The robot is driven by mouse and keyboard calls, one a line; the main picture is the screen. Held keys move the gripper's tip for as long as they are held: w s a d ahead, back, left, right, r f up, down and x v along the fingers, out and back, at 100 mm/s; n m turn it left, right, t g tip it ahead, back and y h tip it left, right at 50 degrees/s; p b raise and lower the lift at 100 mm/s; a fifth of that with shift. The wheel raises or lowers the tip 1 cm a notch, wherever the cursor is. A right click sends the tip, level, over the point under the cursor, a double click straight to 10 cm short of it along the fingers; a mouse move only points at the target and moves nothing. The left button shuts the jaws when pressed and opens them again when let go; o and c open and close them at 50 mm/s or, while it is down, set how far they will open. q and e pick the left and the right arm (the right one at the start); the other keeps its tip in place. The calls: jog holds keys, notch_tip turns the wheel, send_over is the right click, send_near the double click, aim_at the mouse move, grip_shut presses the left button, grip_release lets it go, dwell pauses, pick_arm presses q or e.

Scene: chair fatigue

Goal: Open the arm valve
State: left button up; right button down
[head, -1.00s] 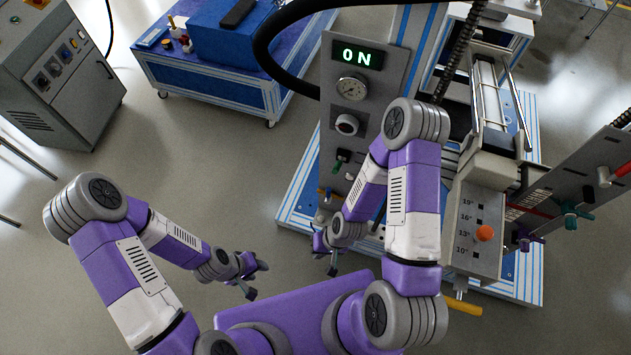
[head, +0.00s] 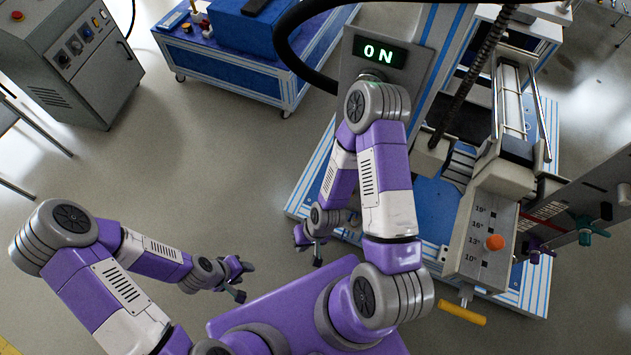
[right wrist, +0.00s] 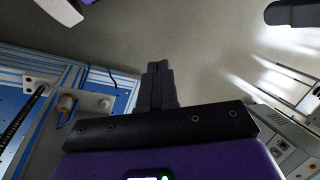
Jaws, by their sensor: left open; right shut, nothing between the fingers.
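The machine has a grey control panel (head: 410,38) with a lit "ON" display. My right arm hides most of that panel's lower part. A grey panel at the right carries a teal valve handle (head: 592,229) and a purple valve handle (head: 541,253). I cannot tell which handle is the arm valve. My right gripper (head: 318,252) is low beside the machine's base, apart from these handles. In the right wrist view its fingers (right wrist: 157,75) are together and empty. My left gripper (head: 238,284) is open and empty over bare floor.
A grey block with an orange knob (head: 495,242) and a yellow handle (head: 462,314) stands at the right. A blue bench (head: 240,65) is at the back and a grey cabinet (head: 75,65) at the left. The floor between them is clear.

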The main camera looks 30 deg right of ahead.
jog(key=shift+d, duration=0.15)
jog(key=w+n+g+h+b, duration=0.1)
jog(key=w+n+g+b, duration=0.25)
jog(key=w+n, duration=1.1)
jog(key=w+d+r+n+h+b, duration=0.3)
jog(key=w+d+r+n+h, duration=0.2)
jog(key=d+r+n, duration=0.5)
jog(key=n+h, duration=0.1)
jog(key=n, duration=0.5)
jog(key=shift+r+h, duration=0.15)
jog(key=shift+h, duration=0.15)
